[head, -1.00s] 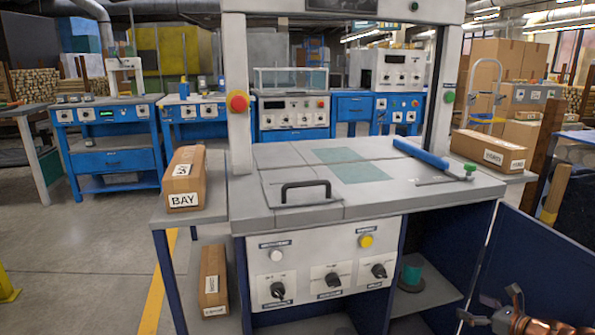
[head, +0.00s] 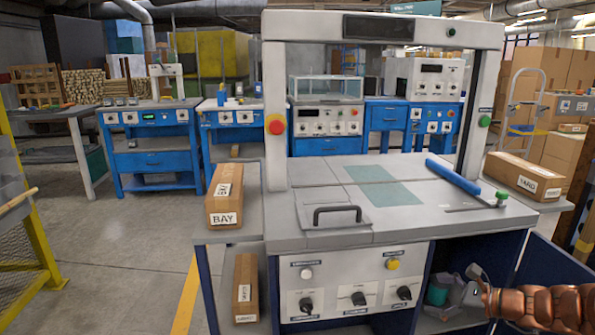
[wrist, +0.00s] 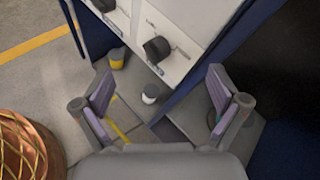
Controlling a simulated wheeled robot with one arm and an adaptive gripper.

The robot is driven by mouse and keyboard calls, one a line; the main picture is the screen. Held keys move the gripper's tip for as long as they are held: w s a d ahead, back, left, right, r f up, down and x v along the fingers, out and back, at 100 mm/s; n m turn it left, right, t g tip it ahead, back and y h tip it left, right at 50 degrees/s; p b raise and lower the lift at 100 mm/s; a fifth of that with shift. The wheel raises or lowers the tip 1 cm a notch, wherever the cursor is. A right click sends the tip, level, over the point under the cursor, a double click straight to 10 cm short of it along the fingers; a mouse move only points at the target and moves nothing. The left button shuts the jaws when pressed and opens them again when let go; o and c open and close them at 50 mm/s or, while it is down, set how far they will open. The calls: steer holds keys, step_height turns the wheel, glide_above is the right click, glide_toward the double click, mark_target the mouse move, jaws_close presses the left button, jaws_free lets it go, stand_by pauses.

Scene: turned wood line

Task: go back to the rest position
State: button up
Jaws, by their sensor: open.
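My gripper (head: 464,287) is at the lower right of the head view, in front of the open bay under the grey machine table (head: 420,222). In the wrist view my gripper (wrist: 160,98) has its two fingers wide apart, with nothing between them. Beyond the fingers, the wrist view shows the machine's control panel (wrist: 180,30) with dark knobs, and a yellow knob and a white knob. A teal cylinder (head: 437,294) on the bay's shelf is partly hidden beside my gripper.
A carton marked BAY (head: 224,195) lies on the left side shelf, another carton (head: 245,288) below it. A carton marked YARD (head: 524,176) lies at the right. A yellow frame (head: 32,205) stands far left. Grey floor (head: 125,240) is clear between them.

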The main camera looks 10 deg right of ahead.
steer(key=s+a+r+n+g+p, duration=0.35)
steer(key=a+r+n, duration=0.2)
steer(key=a, duration=0.35)
steer(key=s+a+r+n+g+p, duration=0.3)
steer(key=s+a+r+n+p, duration=0.15)
steer(key=a+r, duration=0.35)
steer(key=s+a+r+n+g+p, duration=0.35)
steer(key=a+r+p, duration=0.2)
steer(key=a, duration=0.45)
steer(key=s+a+r+n+g+h+p, duration=0.1)
steer(key=s+a+r+n+h+p, duration=0.1)
steer(key=s+r+n+p, duration=0.3)
steer(key=s+a+r+n+g+h+p, duration=0.1)
steer(key=s+a+r+n+h+p, duration=0.15)
steer(key=s, duration=0.55)
steer(key=s+d+r+n+h+p, duration=0.3)
steer(key=s+d+r+n+p, duration=0.1)
steer(key=s, duration=0.5)
step_height(320, 180, up, 3)
steer(key=d+p, duration=0.1)
steer(key=p, duration=0.2)
steer(key=shift+s+d+f+g+h, duration=0.15)
steer(key=shift+d+g+h, duration=0.05)
steer(key=shift+g+h, duration=0.15)
steer(key=shift+c, duration=0.2)
